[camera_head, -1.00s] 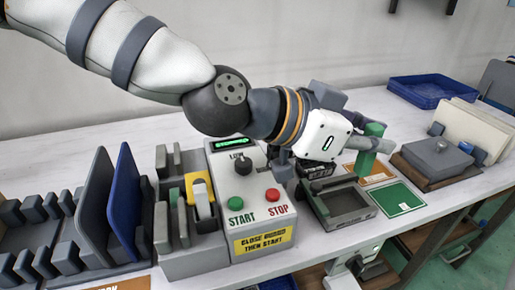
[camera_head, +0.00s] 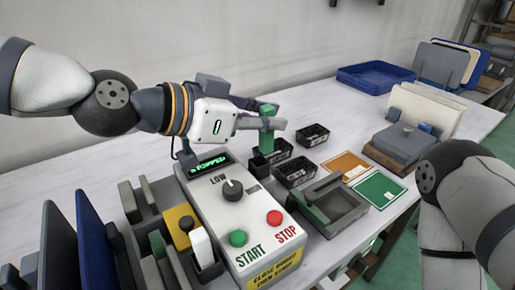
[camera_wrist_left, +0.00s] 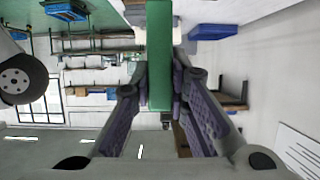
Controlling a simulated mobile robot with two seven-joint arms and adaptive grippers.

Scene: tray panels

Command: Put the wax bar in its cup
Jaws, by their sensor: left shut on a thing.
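The green bar, which I take as the wax bar (camera_head: 267,142), stands upright in my left gripper (camera_head: 267,123). The gripper is shut on it, with a finger on each side. In the left wrist view the bar (camera_wrist_left: 159,45) is gripped between the fingertips (camera_wrist_left: 160,88). Just under the bar in the head view is a small dark square holder, seemingly its cup (camera_head: 258,165). I cannot tell whether the bar's lower end is inside it or above it. My right arm shows at the right, but its gripper is out of view.
A control box (camera_head: 236,222) with a knob and START and STOP buttons stands in front. A grey tray (camera_head: 345,213), orange and green cards (camera_head: 379,188) and a lidded block lie right. Panels stand in racks at left.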

